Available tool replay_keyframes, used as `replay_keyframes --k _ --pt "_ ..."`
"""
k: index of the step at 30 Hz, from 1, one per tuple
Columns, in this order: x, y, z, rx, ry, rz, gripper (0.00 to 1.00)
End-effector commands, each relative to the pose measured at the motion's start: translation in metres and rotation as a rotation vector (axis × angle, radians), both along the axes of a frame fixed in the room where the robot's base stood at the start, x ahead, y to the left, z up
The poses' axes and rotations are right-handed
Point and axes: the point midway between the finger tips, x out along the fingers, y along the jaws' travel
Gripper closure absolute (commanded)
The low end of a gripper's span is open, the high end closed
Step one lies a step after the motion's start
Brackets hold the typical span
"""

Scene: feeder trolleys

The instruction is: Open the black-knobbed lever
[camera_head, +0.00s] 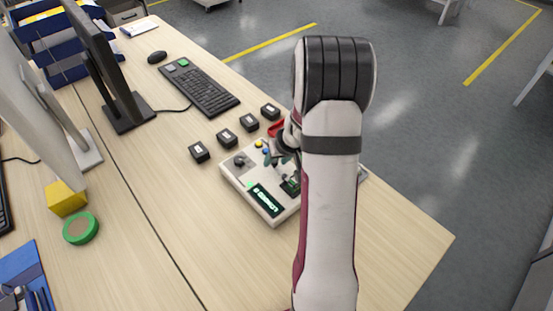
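A light grey device (275,218) stands on the wooden desk, partly hidden behind my arm. A small dark round knob (239,160) sits at its back left corner; I cannot tell whether it belongs to the black-knobbed lever. The top also bears a yellow button, a blue button, a lit green display (265,199) and a green board (291,185). My gripper (272,159) is over the back middle of the device, pointing down, right of the dark knob. Its fingertips are small and partly hidden, so I cannot tell whether they are open or touching anything.
Several small black boxes (199,152) stand in a row behind the device. A red item (275,128) is partly hidden by my arm. A keyboard (203,89), mouse and monitors stand farther left. A yellow block (66,198) and green tape roll (81,228) lie left. The desk's front middle is clear.

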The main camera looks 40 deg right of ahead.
Motion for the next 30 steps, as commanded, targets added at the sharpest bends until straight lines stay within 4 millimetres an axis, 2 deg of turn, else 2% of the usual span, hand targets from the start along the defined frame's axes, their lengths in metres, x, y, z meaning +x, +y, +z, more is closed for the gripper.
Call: replay_keyframes --k 1,7,15,24,30 --pt "0.000 0.000 0.000 0.000 0.000 0.000 0.63" --pt "0.000 0.000 0.000 0.000 0.000 0.000 0.99" --pt "0.000 0.000 0.000 0.001 0.001 -0.014 1.00" --pt "-0.002 -0.009 0.000 -0.002 0.004 -0.309 1.00" --pt "-0.003 -0.012 0.000 0.000 0.001 -0.398 1.00"
